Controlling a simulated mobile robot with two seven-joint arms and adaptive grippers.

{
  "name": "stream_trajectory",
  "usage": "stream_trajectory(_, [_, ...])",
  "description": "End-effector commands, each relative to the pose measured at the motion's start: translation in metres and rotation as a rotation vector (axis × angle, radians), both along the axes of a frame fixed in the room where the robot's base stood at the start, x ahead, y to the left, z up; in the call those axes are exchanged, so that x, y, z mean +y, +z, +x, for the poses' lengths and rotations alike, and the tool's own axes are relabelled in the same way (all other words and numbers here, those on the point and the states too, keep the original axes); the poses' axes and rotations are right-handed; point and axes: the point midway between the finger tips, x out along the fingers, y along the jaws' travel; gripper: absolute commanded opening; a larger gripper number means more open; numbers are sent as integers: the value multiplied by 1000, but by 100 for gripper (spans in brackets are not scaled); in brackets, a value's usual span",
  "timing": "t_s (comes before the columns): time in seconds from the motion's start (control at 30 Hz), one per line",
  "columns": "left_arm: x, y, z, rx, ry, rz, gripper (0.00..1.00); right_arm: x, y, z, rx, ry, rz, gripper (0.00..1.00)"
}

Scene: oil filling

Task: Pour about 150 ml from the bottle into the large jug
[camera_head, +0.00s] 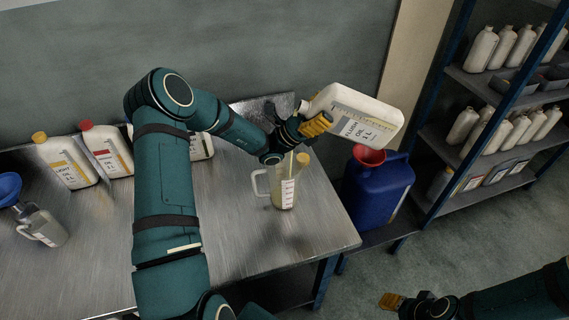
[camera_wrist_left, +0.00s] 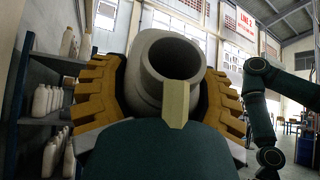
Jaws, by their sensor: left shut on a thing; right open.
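My left gripper (camera_head: 309,127) is shut on the white bottle (camera_head: 358,114), labelled FLUSH OIL 1 L. The bottle is tipped, its neck end to the left and slightly raised in the picture, above the clear jug (camera_head: 284,194). In the left wrist view the bottle's open mouth (camera_wrist_left: 172,58) faces the camera between the gripper's orange fingers. A pale yellow strip shows at its lower lip, and a thin pale streak runs down into the jug, apparently oil. The jug stands upright near the table's right edge, yellowish low down; its level is unclear. My right gripper (camera_head: 394,301) is open and empty.
Capped white bottles (camera_head: 107,150) line the table's back left. A smaller container (camera_head: 42,227) and a blue funnel (camera_head: 9,187) are far left. Shelves (camera_head: 480,140) stand right.

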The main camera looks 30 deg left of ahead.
Motion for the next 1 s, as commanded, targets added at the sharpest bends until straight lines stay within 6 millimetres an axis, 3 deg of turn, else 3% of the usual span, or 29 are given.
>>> stream_trajectory(1.0, [0, 4, 0, -19, -1, -28, 22, 0, -3, -1, 2, 2, 0, 47])
